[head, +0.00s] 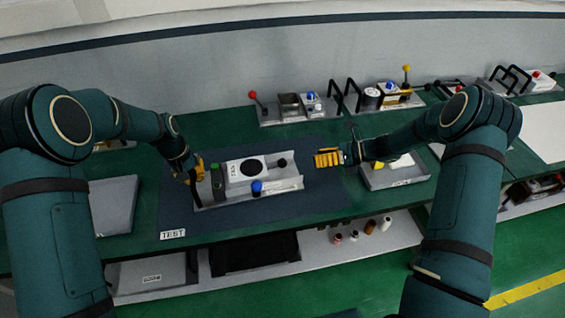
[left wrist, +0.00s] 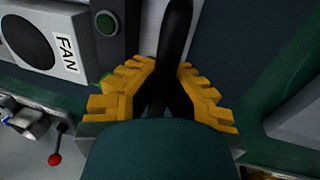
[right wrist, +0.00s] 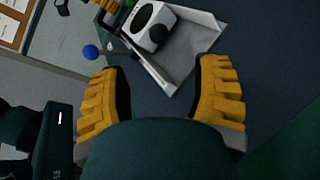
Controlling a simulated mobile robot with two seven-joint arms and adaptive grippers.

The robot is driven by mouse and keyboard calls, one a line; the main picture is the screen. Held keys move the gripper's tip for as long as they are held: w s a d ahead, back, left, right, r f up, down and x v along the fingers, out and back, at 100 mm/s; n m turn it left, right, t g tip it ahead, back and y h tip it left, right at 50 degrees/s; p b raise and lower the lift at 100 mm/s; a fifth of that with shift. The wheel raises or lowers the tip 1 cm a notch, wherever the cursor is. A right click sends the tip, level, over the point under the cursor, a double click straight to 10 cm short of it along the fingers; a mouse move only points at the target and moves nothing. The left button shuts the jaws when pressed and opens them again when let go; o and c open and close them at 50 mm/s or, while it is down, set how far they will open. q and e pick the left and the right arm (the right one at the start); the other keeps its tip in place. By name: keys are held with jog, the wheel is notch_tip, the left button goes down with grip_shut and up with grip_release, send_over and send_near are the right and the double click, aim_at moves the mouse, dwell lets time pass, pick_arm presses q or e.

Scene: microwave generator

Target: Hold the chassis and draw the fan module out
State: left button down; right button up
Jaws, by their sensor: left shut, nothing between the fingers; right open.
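The chassis (head: 290,186) is a shallow grey tray on the dark mat. The fan module (head: 246,168), a white box with a round black grille, sits in it; its FAN label shows in the left wrist view (left wrist: 66,52). My left gripper (head: 190,176) is at the chassis's left end, its fingers shut and empty. A black bar (left wrist: 176,30) lies just beyond its fingertips; whether they touch it I cannot tell. My right gripper (head: 328,158) is open and empty, right of the chassis and apart from it. The chassis also shows in the right wrist view (right wrist: 195,52).
A black block with a green button (head: 217,181), a blue knob (head: 257,187) and a black knob (head: 282,162) are at the chassis. A grey tray (head: 395,177) stands to the right, a grey panel (head: 113,205) to the left. Fixtures line the back. The mat's front is clear.

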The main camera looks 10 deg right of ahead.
aim_at(283, 163)
jog(key=x, duration=1.2)
jog(key=shift+r, duration=0.1)
jog(key=shift+s, duration=0.1)
jog(key=shift+d, duration=0.1)
grip_shut()
